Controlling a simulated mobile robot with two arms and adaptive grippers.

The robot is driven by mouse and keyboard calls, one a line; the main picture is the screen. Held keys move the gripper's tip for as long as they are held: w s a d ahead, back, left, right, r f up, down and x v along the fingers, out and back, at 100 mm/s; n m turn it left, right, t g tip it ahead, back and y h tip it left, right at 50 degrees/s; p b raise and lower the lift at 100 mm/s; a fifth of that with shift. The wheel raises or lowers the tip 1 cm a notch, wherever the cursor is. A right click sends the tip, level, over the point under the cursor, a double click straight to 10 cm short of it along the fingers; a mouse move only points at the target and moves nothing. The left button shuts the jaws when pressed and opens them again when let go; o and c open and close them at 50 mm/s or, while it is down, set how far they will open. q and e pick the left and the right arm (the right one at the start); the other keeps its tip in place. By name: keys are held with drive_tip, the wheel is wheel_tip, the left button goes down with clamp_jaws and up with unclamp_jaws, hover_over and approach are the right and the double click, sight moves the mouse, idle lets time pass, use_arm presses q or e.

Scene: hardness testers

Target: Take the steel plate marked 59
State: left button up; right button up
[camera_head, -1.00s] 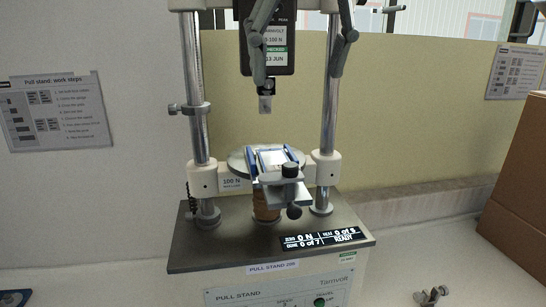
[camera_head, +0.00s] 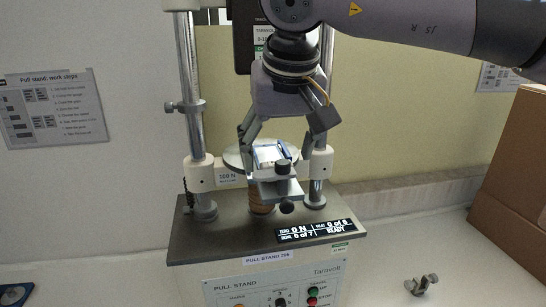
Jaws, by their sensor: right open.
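I cannot read the number 59 anywhere. A small pale plate-like piece (camera_head: 268,152) lies between blue-edged jaws on the round table of the pull stand, partly hidden by my right gripper. My right gripper (camera_head: 275,160) is open and points down over this clamp from above. Its fingers straddle the clamp, one to the left and one to the right. I cannot tell whether they touch anything. A bare steel clamp block (camera_head: 281,188) with a dark knob projects at the front. My left gripper is not in view.
The pull stand (camera_head: 200,240) has two upright columns, and its gauge is largely hidden behind my arm. A cardboard box (camera_head: 515,185) stands at the right. A small metal fitting (camera_head: 421,285) lies on the bench, and a blue item (camera_head: 15,295) sits at the lower left.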

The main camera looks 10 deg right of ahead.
drive_tip(key=shift+x, duration=1.2)
drive_tip(key=shift+c, duration=0.6)
drive_tip(key=c, duration=1.2)
drive_tip(key=shift+r, duration=0.1)
drive_tip(key=shift+c, duration=0.6)
drive_tip(key=shift+r, duration=0.15)
